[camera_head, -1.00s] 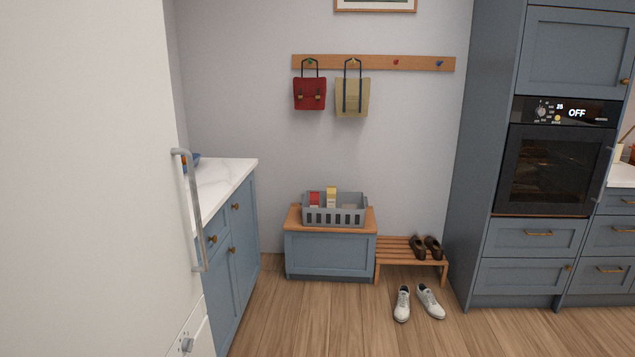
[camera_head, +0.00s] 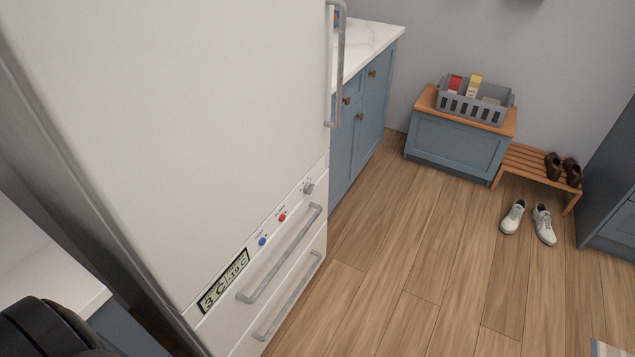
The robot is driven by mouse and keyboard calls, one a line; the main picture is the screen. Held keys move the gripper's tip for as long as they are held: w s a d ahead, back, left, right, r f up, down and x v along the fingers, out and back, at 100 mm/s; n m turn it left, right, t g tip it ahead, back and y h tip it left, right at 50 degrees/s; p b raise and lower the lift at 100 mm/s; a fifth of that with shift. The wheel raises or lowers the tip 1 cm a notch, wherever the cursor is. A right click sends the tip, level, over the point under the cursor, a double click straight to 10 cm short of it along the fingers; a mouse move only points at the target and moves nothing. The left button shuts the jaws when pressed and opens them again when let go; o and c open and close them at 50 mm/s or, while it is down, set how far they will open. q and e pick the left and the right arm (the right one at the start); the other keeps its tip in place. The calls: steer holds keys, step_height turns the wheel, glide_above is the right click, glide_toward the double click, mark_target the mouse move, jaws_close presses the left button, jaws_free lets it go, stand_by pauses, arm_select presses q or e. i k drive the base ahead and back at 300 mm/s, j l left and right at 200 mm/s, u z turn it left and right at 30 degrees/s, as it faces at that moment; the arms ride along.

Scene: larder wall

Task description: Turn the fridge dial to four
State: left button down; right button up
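The white fridge (camera_head: 190,130) fills the left and middle of the head view. Its small grey dial (camera_head: 308,188) sits at the right end of a strip of controls, above the upper drawer. The dial's markings are too small to read. A red button (camera_head: 282,217) and a blue button (camera_head: 262,241) are on the same strip, left of the dial. A display (camera_head: 224,280) there appears to read 3 C and -19 C. Neither gripper can be made out; a dark rounded part of mine shows at the bottom left.
Grey bar handles stand out from the fridge door (camera_head: 336,65) and its two lower drawers (camera_head: 280,255). Blue cabinets (camera_head: 358,120) adjoin it. A bench with a grey crate (camera_head: 462,104), a shoe rack (camera_head: 530,166) and white shoes (camera_head: 541,224) stand beyond. The wooden floor (camera_head: 420,270) in front is clear.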

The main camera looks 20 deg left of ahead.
mark_target(308, 188)
steer(key=u, duration=0.2)
steer(key=i+l+u, duration=0.15)
steer(key=l+u, duration=0.15)
steer(key=i+l+u, duration=0.25)
steer(key=l+u, duration=0.3)
steer(key=l, duration=0.15)
